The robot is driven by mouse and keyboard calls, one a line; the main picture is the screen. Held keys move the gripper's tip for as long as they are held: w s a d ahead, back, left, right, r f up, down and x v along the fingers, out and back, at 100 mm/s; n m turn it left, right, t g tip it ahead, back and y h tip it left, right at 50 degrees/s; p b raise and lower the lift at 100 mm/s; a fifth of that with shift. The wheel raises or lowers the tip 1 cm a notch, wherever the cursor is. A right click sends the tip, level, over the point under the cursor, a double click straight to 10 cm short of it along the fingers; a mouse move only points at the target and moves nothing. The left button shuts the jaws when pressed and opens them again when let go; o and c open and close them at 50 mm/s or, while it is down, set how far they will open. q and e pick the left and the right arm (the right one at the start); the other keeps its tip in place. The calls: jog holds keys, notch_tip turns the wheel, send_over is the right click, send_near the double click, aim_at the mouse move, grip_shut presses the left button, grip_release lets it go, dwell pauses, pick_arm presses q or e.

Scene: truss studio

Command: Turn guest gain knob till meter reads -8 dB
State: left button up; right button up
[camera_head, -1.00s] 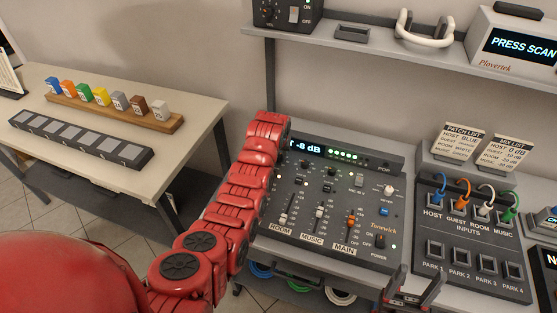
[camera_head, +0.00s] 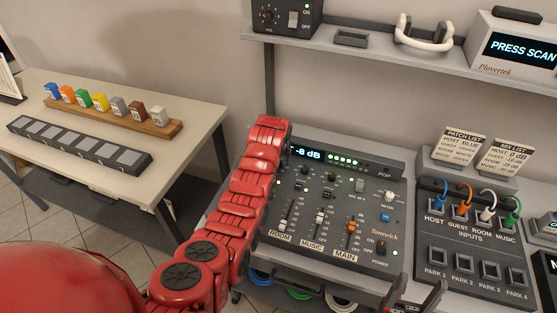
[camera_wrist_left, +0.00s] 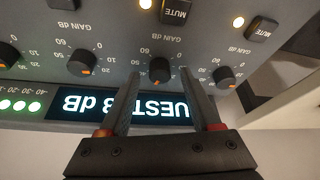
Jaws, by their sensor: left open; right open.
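The grey mixer console (camera_head: 300,218) stands on the desk. In the left wrist view, upside down, the display (camera_wrist_left: 75,103) shows part of GUEST and dB, partly covered by a finger. The guest gain knob (camera_wrist_left: 160,70), black with an orange mark, sits between the fingertips of my left gripper (camera_wrist_left: 159,76). The fingers are apart, with a gap seeming to show on each side. My right gripper (camera_head: 413,287) is open and empty at the console's front right corner.
Other gain knobs (camera_wrist_left: 80,63) (camera_wrist_left: 226,77) sit close on both sides. A patch panel (camera_head: 470,235) with coloured cables is right of the console. A shelf (camera_head: 370,55) runs above. A table (camera_head: 85,175) with coloured blocks stands at left.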

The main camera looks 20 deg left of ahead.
pick_arm(q)
jog(key=p+v, duration=0.7)
jog(key=v, duration=1)
jog(key=shift+s, duration=0.15)
jog(key=shift+d, duration=0.1)
